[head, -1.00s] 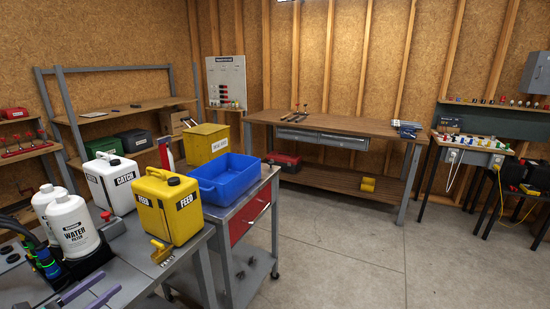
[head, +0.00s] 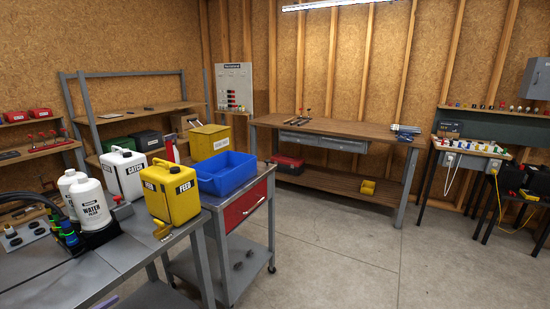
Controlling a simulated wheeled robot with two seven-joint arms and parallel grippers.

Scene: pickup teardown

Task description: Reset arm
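A small purple piece (head: 106,301) shows at the bottom edge on the left, over the front of the grey bench; it looks like a fingertip of my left gripper. The rest of it is out of frame, so its opening cannot be seen. My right gripper is not in view. On the grey bench (head: 125,248) stand a yellow FEED jug (head: 172,205), a white CATCH jug (head: 124,176) and two white bottles, one a water filter bottle (head: 90,205) in a black holder.
A wheeled cart (head: 245,225) with a blue bin (head: 227,172) and red drawer stands beside the bench. A yellow box (head: 209,141) is behind it. A wooden workbench (head: 335,130) stands along the back wall. The concrete floor (head: 340,250) at the right is clear.

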